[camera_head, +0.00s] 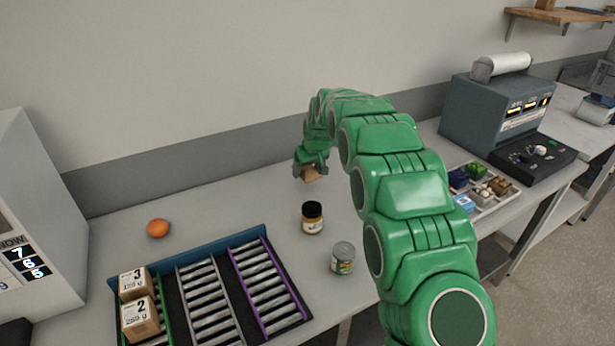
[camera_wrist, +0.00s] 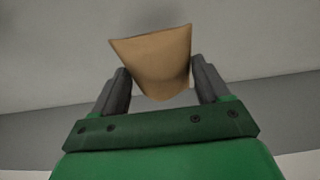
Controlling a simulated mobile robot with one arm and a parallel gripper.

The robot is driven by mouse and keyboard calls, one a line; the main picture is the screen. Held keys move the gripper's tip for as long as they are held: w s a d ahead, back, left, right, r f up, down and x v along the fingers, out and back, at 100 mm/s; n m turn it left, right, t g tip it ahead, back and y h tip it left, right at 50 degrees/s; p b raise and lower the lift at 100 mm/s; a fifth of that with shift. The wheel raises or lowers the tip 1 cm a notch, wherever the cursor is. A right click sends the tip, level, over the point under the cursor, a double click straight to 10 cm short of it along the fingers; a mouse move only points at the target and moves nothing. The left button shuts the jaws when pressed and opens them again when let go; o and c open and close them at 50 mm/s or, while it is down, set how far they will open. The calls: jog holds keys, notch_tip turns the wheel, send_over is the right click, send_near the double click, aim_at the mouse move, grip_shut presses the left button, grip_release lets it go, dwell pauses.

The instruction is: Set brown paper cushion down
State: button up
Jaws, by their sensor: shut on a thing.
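The brown paper cushion (camera_wrist: 155,62) is between the two dark fingers of my gripper (camera_wrist: 160,88) in the wrist view. My gripper is shut on it. In the head view my gripper (camera_head: 310,167) is at the back of the table, with the tan cushion (camera_head: 311,174) showing small beneath it. My wrist partly covers the cushion there. I cannot tell whether the cushion touches the table (camera_head: 240,195).
A jar with a black lid (camera_head: 312,218), a can (camera_head: 343,258) and an orange (camera_head: 158,228) stand on the table. A roller rack (camera_head: 215,293) holds boxes at front left. A compartment tray (camera_head: 487,207) and a grey machine (camera_head: 497,110) are at right. The table's back left is clear.

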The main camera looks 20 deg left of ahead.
jog(key=shift+w+a+f, duration=0.1)
jog(key=shift+w+f, duration=0.1)
jog(key=shift+f, duration=1.55)
jog(key=shift+f, duration=0.15)
jog(key=o, duration=1)
jog(key=v, duration=1.1)
jog(key=shift+r, duration=0.4)
jog(key=shift+s+r, duration=0.15)
jog(key=shift+r, duration=0.05)
jog(key=shift+d, duration=0.2)
